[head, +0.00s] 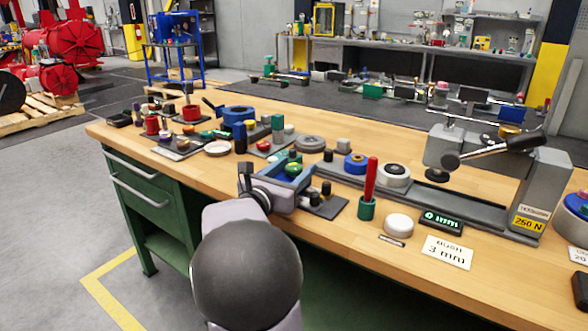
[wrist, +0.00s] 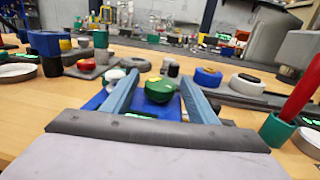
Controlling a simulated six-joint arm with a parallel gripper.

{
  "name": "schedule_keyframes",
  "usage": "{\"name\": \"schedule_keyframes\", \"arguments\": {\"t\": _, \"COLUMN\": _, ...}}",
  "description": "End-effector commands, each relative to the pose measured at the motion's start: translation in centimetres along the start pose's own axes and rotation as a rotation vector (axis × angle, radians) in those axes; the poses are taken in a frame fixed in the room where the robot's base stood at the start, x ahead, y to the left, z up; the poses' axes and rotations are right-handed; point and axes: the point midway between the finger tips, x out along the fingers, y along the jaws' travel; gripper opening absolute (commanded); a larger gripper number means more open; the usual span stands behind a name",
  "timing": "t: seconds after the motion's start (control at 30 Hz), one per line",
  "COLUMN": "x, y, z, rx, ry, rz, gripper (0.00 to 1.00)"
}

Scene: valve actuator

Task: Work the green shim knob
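The green shim knob (head: 293,169) is a round, dark green cap on a blue block near the front edge of the workbench. It also shows in the middle of the wrist view (wrist: 159,90). My gripper (wrist: 160,78) is open, its two blue-grey fingers pointing forward with the knob between them in the picture. A gap shows between the knob and each finger. In the head view my gripper (head: 290,172) is low at the blue block, and my wrist hides part of it. I cannot tell whether the fingertips are level with the knob.
A green holder with a red handle (head: 370,185) stands to the right, near a white round cap (head: 398,225). Small black posts (head: 327,188) stand close right of the gripper. A blue-topped disc (head: 355,163) and several fixtures crowd behind.

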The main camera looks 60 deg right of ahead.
Motion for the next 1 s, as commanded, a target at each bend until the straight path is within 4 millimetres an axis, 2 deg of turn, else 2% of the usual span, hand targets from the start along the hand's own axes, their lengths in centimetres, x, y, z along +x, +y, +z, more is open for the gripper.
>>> {"name": "schedule_keyframes", "arguments": {"t": 0.03, "x": -0.02, "y": 0.00, "z": 0.00, "rx": 0.000, "ry": 0.000, "rz": 0.000, "gripper": 0.44}}
{"name": "schedule_keyframes", "arguments": {"t": 0.17, "x": -0.03, "y": 0.00, "z": 0.00, "rx": 0.000, "ry": 0.000, "rz": 0.000, "gripper": 0.12}}
{"name": "schedule_keyframes", "arguments": {"t": 0.47, "x": 0.05, "y": 0.15, "z": -0.16, "rx": 0.002, "ry": -0.008, "rz": -0.043, "gripper": 0.12}}
{"name": "schedule_keyframes", "arguments": {"t": 1.0, "x": 0.03, "y": 0.05, "z": 0.12, "rx": 0.001, "ry": -0.006, "rz": -0.378, "gripper": 0.12}}
